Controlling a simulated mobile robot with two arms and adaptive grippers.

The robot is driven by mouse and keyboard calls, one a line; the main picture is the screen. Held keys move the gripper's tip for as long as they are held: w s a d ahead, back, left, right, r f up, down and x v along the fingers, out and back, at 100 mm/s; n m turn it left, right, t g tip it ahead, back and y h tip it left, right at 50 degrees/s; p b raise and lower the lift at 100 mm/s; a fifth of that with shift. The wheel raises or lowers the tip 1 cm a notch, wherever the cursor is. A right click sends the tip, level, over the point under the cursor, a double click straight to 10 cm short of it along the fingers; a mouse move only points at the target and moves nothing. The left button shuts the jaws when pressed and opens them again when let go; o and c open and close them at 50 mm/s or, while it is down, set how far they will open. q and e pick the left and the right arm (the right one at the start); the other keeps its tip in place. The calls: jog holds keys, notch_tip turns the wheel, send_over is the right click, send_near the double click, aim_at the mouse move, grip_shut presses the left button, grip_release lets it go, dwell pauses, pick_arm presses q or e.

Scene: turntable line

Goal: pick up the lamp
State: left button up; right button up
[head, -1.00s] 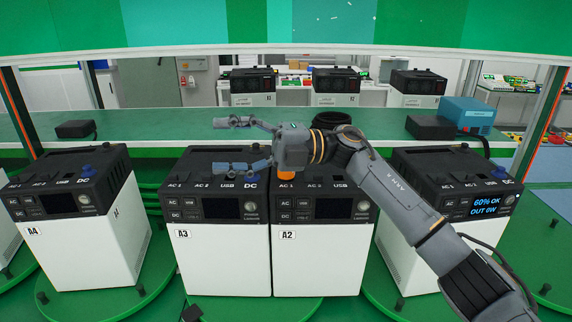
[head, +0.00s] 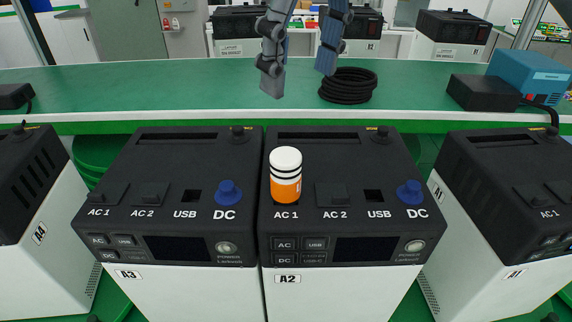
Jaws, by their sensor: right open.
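The lamp (head: 286,177), an orange cylinder with a white top and dark bands, stands upright at the AC 1 socket on top of the A2 power unit (head: 352,294). My right gripper (head: 299,81) hangs in from the top edge, its two fingers apart and pointing down. Nothing shows between the fingers. In the picture it is above the lamp, apart from it, against the green bench behind. My left gripper is not in view.
The A3 unit (head: 180,296) stands close beside A2 on the left, and A1 (head: 488,255) is on the right. Blue DC plugs (head: 410,192) stick up from the tops. A black coiled cable (head: 348,88) and a blue box (head: 530,76) lie on the green bench (head: 180,85).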

send_over(287, 155)
jog(key=d, duration=0.1)
jog(key=f, duration=0.4)
jog(key=shift+s+f, duration=0.25)
jog(key=shift+f, duration=0.05)
jog(key=shift+w+a+f+p, duration=0.15)
jog(key=shift+f+p, duration=0.1)
jog(key=shift+f, duration=0.4)
jog(key=shift+w+d+f+p, duration=0.1)
jog(key=shift+f+p, duration=0.1)
jog(key=shift+f, duration=0.4)
jog(key=shift+a+f+p, duration=0.2)
jog(key=shift+f+p, duration=0.1)
jog(key=shift+f, duration=0.6)
jog(key=f, duration=0.1)
jog(key=f+p, duration=0.1)
jog(key=f, duration=0.1)
jog(key=shift+a+f, duration=0.25)
jog(key=shift+a, duration=0.05)
jog(key=shift+f+p, duration=0.3)
jog(key=shift+f, duration=0.2)
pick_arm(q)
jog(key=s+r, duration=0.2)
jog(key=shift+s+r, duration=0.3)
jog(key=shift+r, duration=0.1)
pick_arm(e)
grip_shut()
